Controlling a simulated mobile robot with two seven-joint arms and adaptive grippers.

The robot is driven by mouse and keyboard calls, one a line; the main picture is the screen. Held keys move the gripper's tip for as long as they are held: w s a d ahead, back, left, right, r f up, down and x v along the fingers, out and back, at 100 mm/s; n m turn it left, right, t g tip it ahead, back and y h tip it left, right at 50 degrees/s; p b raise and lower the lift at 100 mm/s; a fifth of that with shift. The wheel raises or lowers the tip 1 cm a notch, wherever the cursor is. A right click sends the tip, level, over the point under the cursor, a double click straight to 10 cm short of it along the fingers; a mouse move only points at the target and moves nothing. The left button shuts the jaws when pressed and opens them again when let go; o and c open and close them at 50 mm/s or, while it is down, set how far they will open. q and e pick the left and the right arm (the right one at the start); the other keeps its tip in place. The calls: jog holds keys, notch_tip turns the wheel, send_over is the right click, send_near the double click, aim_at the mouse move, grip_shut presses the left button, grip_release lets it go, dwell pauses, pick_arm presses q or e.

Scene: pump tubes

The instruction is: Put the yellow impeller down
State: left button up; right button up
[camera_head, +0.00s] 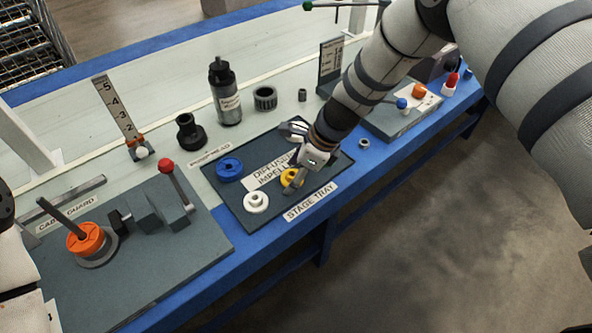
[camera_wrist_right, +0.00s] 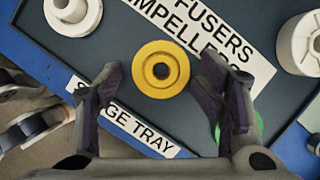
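The yellow impeller (camera_head: 288,178) appears to lie flat on the dark stage tray (camera_head: 238,208), by the tray's front label. In the right wrist view the yellow impeller (camera_wrist_right: 160,52) shows face-up with its dark central hole. My right gripper (camera_head: 297,160) reaches down over it and partly hides it in the head view. In the wrist view the fingers of my right gripper (camera_wrist_right: 160,80) are spread, one on each side, with visible gaps to the impeller. My left gripper is not in view.
A blue wheel (camera_head: 229,169) and a white wheel (camera_head: 256,203) lie on the tray left of the gripper. A green part (camera_wrist_right: 257,126) is partly hidden behind a finger. Another white part (camera_wrist_right: 302,42) is at the right. An orange spool (camera_head: 87,240) stands on the left board.

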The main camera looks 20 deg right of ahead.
jog(key=shift+d, duration=0.1)
jog(key=p+v, duration=0.2)
jog(key=v, duration=1)
jog(key=s+d+f+n+g+h, duration=0.2)
jog(key=s+f+n, duration=0.45)
jog(key=s, duration=0.55)
jog(key=s+d+f+n+g+h, duration=0.2)
jog(key=s+f+n, duration=0.5)
jog(key=s, duration=0.5)
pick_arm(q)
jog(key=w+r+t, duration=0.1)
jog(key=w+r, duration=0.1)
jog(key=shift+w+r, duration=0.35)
pick_arm(e)
jog(key=s+a+n, duration=0.1)
jog(key=s+n, duration=1)
jog(key=s, duration=0.5)
jog(key=shift+a+f+g, duration=0.2)
jog(key=shift+f+g, duration=0.2)
